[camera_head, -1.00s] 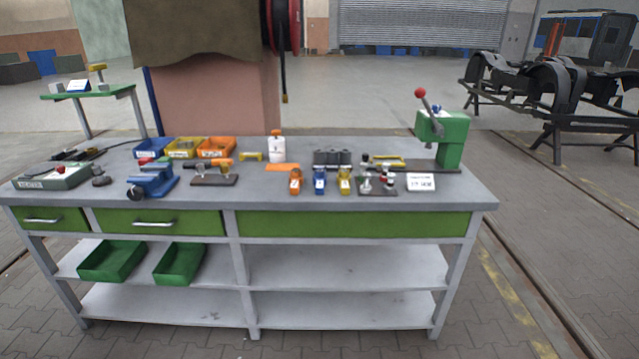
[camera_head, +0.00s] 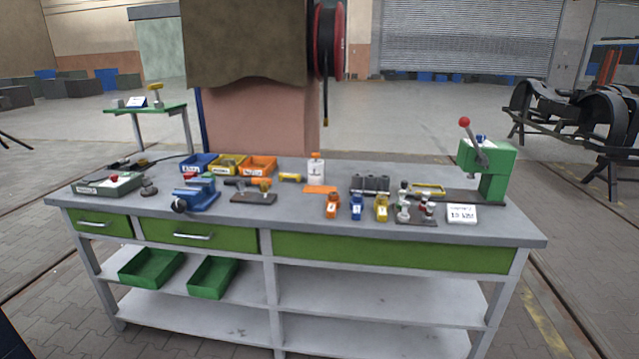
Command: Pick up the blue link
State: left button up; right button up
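The blue link (camera_head: 356,206) stands on the grey workbench top (camera_head: 300,222) near its front edge. It is a small blue piece with a white label on its front. An orange link (camera_head: 332,204) stands just left of it and a yellow link (camera_head: 382,207) just right of it, with small gaps between. Neither of my grippers is in view.
A blue vise (camera_head: 196,197) sits left on the bench, with blue, yellow and orange bins (camera_head: 258,165) behind. A stand with small metal parts (camera_head: 416,212), a white sign (camera_head: 462,213) and a green press (camera_head: 488,165) are at right. Dark grey cylinders (camera_head: 370,184) stand behind the links.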

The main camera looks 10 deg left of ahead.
aim_at(357, 209)
jog(key=u, duration=0.55)
jog(key=k, duration=0.65)
jog(key=u, duration=0.15)
jog(key=i, duration=1.15)
jog(key=z, duration=1.35)
jog(key=i, duration=0.6)
jog(key=z, duration=0.6)
